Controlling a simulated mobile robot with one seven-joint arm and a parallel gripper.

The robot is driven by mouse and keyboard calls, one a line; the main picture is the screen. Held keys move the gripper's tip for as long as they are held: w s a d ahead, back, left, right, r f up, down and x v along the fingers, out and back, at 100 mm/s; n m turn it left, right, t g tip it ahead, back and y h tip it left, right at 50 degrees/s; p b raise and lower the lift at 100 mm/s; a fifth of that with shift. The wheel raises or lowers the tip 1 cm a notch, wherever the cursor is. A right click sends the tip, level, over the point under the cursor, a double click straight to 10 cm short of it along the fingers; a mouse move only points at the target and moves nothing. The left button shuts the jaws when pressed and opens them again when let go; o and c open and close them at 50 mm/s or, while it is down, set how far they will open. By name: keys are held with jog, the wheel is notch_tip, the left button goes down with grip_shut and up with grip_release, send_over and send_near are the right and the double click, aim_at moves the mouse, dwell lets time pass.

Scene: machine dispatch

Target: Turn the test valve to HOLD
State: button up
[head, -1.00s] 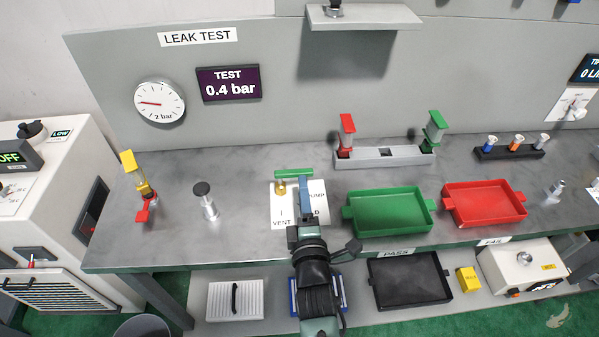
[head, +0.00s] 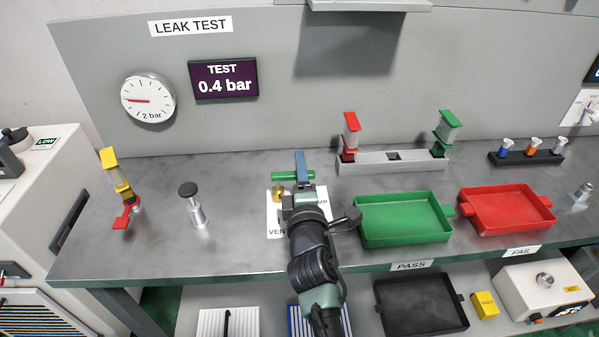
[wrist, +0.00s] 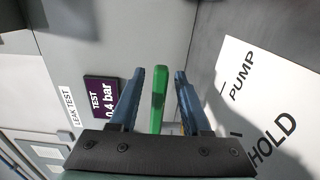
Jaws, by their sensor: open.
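The test valve has a green bar handle (head: 286,175) over a brass body (head: 278,194) on a white label plate. The handle runs left to right in the head view. My gripper (head: 300,165) is at the valve from the front, its blue fingers overlapping the handle in the picture. In the wrist view the green handle (wrist: 158,100) stands between the two open fingers of my gripper (wrist: 160,92), with a gap on each side. The label plate (wrist: 262,110) shows PUMP and HOLD there. In the head view my wrist hides much of the plate; VENT partly shows.
The display (head: 223,80) reads TEST 0.4 bar beside a round gauge (head: 148,98). A dark-topped metal post (head: 194,207) and a yellow-and-red part (head: 120,190) stand left. A green tray (head: 404,238) is close on the right, then a red tray (head: 505,229).

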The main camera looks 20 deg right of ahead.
jog(key=shift+x, duration=0.75)
grip_shut()
dwell(1.0)
